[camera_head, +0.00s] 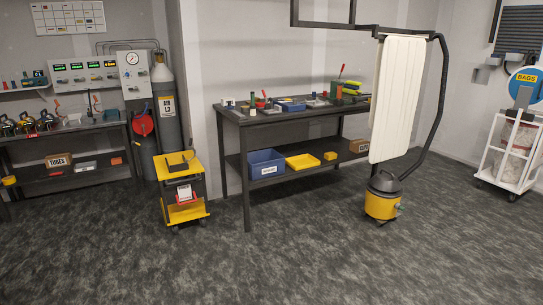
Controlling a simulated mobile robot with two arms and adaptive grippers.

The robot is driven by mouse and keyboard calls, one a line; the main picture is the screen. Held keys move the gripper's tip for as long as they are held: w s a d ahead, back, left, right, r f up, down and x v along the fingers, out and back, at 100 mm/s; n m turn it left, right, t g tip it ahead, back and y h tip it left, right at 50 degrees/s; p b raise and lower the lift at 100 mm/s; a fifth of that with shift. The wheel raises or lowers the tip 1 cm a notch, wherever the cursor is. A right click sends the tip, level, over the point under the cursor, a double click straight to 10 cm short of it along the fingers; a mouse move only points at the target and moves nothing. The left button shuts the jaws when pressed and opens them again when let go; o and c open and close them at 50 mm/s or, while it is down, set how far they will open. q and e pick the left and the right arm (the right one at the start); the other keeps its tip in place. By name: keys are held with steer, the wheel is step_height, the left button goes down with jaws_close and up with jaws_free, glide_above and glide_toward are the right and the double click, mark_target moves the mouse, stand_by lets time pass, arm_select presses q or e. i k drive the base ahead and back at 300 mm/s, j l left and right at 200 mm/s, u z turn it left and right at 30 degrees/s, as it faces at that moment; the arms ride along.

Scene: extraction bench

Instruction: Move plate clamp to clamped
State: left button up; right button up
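I cannot pick out a plate clamp for certain at this distance. The dark workbench (240,116) in the middle carries several small tools and parts, too small to tell apart. A red-handled tool (341,72) stands up near its right end. A second dark bench (62,130) at the left holds several shiny yellow-and-black devices (27,123) in a row. Neither of my grippers is in view.
A yellow cart (186,212) stands left of the middle bench. A tall white panel (397,100) and a yellow vacuum (382,203) stand before its right end. A white wheeled cage (510,160) is far right. The carpeted floor in front is clear.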

mark_target(266, 103)
steer(key=i, duration=2.95)
